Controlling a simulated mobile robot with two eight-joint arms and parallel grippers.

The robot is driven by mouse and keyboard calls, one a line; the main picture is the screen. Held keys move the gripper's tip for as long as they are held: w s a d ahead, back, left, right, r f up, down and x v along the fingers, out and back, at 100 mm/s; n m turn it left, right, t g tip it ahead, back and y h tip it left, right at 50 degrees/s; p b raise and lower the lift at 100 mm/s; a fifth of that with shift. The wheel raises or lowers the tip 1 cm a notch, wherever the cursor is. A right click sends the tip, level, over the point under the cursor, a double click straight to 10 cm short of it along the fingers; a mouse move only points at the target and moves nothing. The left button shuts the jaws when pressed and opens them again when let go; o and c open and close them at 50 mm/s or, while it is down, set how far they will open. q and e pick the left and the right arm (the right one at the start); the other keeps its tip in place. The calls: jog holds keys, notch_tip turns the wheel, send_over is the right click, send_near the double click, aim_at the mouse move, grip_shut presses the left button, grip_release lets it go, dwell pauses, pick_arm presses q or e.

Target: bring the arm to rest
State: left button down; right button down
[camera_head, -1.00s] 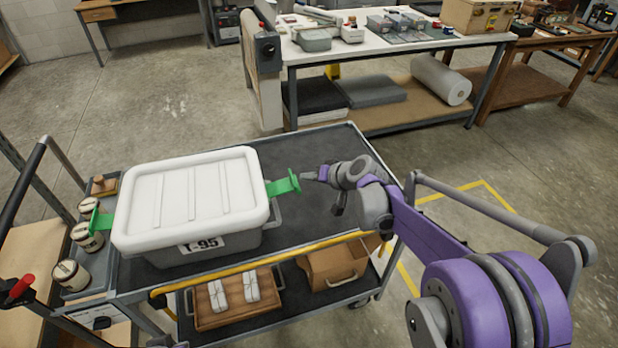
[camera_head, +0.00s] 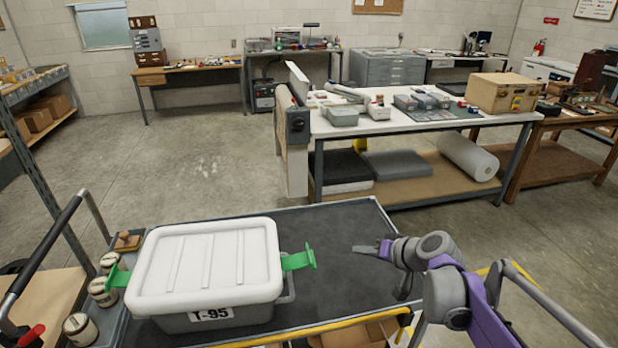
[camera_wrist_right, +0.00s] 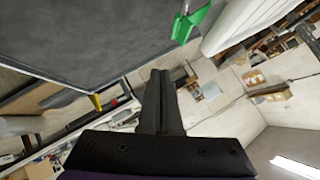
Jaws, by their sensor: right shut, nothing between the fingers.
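My right gripper (camera_head: 372,249) is shut and empty over the right part of the cart's dark top, to the right of the grey crate and apart from it. It also shows in the right wrist view (camera_wrist_right: 160,80), its fingers together. The grey crate (camera_head: 215,319), marked T-95, has a white lid (camera_head: 205,265) on it and stands on the cart. A green latch (camera_head: 299,260) sticks out at its right end and another (camera_head: 117,276) at its left. My left gripper does not show.
The cart top (camera_head: 330,225) is bare behind and right of the crate. Several jars (camera_head: 103,291) stand at its left edge. A yellow-railed front edge runs below. A white worktable (camera_head: 400,125) with boxes stands behind, and open floor (camera_head: 190,165) lies between.

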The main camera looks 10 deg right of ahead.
jog(key=s+a+f+n+g+h, duration=0.1)
jog(key=s+a+f, duration=0.1)
jog(key=s, duration=0.7)
jog(key=s+a+f+n+g+h, duration=0.1)
jog(key=s+f, duration=0.3)
jog(key=s, duration=0.4)
jog(key=s+a+f+n+g+h, duration=0.1)
jog(key=s+a+f+g+h, duration=0.1)
jog(key=s, duration=0.7)
notch_tip(320, 180, down, 2)
jog(key=shift+s+a+f+h, duration=0.1)
jog(key=shift+s+a+h, duration=0.2)
jog(key=shift+a+h, duration=0.2)
